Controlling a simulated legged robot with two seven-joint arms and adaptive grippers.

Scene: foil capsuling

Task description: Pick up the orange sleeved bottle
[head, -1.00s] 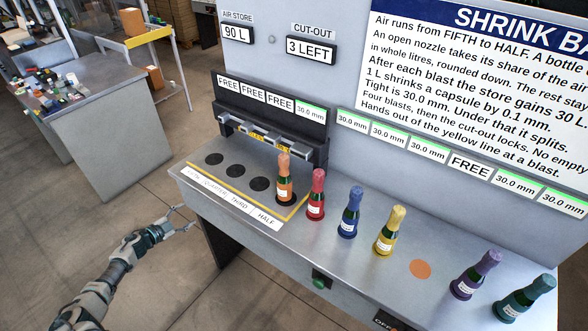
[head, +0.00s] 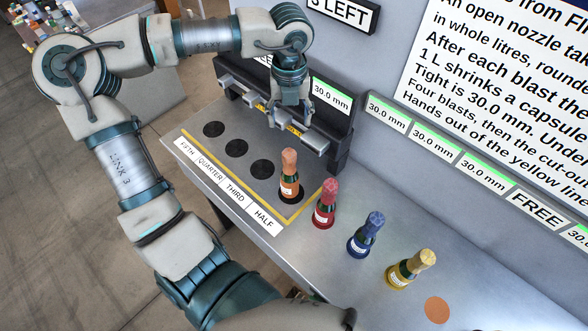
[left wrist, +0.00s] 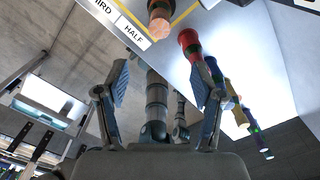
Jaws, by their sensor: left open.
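The orange sleeved bottle (head: 289,178) stands upright on the HALF spot, the rightmost spot inside the yellow line on the steel bench. My left gripper (head: 289,121) is open and empty, pointing down, and appears just above and behind the bottle top in the head view. In the left wrist view, the open fingers (left wrist: 158,78) stand apart, and the orange bottle's top (left wrist: 158,24) lies beyond them at the upper edge, not between them. My right gripper is not in view.
The red (head: 325,205), blue (head: 365,235) and yellow (head: 410,268) bottles stand in a row to the right. The nozzle rack (head: 340,142) is close behind the gripper. Three dark spots left of the orange bottle are empty, as is an orange disc (head: 437,310).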

